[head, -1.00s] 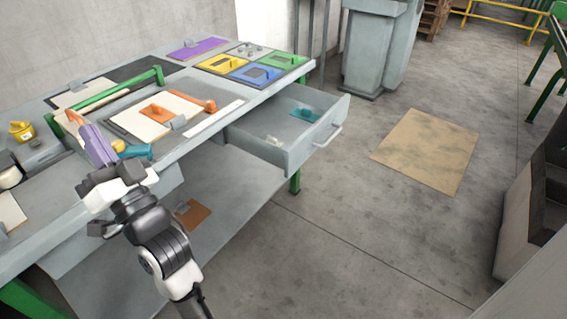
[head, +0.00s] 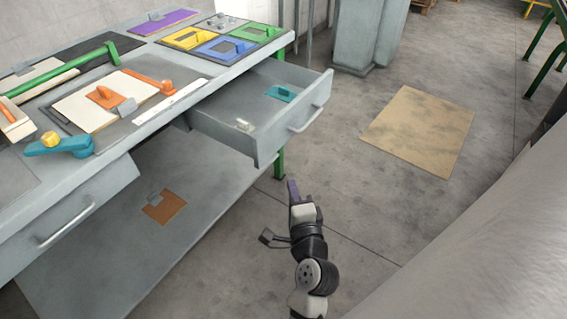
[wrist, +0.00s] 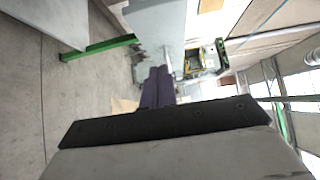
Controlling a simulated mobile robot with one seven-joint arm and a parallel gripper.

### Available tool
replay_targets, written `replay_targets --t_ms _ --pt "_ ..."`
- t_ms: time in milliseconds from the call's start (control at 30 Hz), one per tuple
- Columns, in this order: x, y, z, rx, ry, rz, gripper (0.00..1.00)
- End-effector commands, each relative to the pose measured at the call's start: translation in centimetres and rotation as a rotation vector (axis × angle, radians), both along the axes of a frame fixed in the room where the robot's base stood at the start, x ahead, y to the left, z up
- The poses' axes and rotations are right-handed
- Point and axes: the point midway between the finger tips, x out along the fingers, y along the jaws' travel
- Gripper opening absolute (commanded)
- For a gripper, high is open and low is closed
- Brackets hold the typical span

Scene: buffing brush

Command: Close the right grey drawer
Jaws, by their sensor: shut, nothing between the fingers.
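The right grey drawer (head: 268,147) is pulled out from under the workbench in the head view. Its front with a pale bar handle (head: 306,120) faces right, away from the bench. Inside it lie a teal piece (head: 281,93) and a small pale piece (head: 244,126). My gripper (head: 292,189) has purple fingers, held together and empty. It is below the drawer in the picture, in front of its near side and apart from it. The purple fingers (wrist: 157,86) also show in the wrist view, pressed together.
A left drawer front (head: 75,213) with a handle is at lower left. A brown mat (head: 420,130) lies on the floor to the right. The floor between is clear.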

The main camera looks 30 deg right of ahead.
Motion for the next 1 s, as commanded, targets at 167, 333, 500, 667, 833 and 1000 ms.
replay_targets --t_ms 167,333,500,667,833,1000 --pt "3.2 -1.3 0.5 -0.004 -0.002 0.002 0.0" --pt "6.7 -2.7 0.4 -0.004 0.0 0.002 0.0" --pt "9.6 -2.9 0.4 -0.003 0.0 0.003 0.0" --pt "11.3 -2.2 0.3 -0.004 0.001 0.001 0.0" --pt "12.0 -1.9 0.2 -0.005 0.001 0.001 0.0" --pt "12.0 -1.8 0.1 -0.005 0.0 0.001 0.0"
